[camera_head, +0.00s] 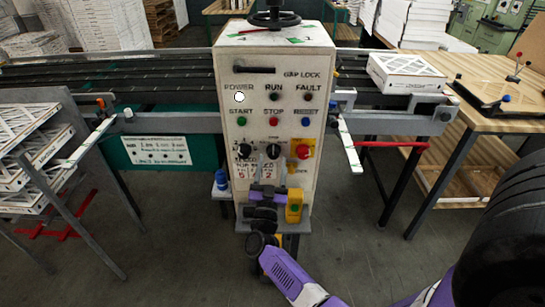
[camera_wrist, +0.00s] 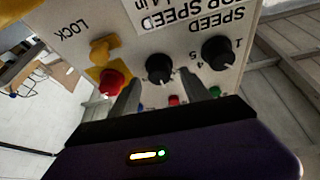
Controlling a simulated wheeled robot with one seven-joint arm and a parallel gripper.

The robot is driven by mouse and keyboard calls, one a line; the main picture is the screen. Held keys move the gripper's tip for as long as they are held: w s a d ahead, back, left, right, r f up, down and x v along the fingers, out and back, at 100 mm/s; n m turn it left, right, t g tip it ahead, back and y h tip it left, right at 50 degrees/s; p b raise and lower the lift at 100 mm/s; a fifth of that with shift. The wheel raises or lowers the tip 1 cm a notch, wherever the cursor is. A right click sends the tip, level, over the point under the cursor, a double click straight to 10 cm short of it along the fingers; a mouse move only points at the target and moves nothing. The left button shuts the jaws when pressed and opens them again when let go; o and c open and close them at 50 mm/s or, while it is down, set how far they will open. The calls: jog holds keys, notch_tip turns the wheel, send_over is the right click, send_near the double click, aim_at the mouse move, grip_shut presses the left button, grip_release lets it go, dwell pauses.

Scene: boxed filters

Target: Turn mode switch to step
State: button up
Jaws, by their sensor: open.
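The control box (camera_head: 318,120) stands upright in the middle of the head view. Its middle black knob (camera_head: 273,151), apparently the mode switch, also shows in the wrist view (camera_wrist: 159,68); its setting is not legible. A second black knob (camera_head: 244,151) sits to its left, marked with speed numbers in the wrist view (camera_wrist: 219,53), which is upside down. My gripper (camera_head: 268,181) is low in front of the panel. In the wrist view its open fingers (camera_wrist: 161,90) point at the panel, one on each side below the middle knob. Nothing is held; contact cannot be told.
A red emergency button (camera_head: 303,151) on a yellow plate sits right of the knob, close to one finger. Start (camera_head: 242,121), stop (camera_head: 273,121) and reset (camera_head: 305,122) buttons are above.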

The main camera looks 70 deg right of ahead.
jog(key=shift+x, duration=1.05)
grip_shut()
jog(key=shift+w+m, duration=0.1)
jog(key=shift+m, duration=0.2)
grip_release()
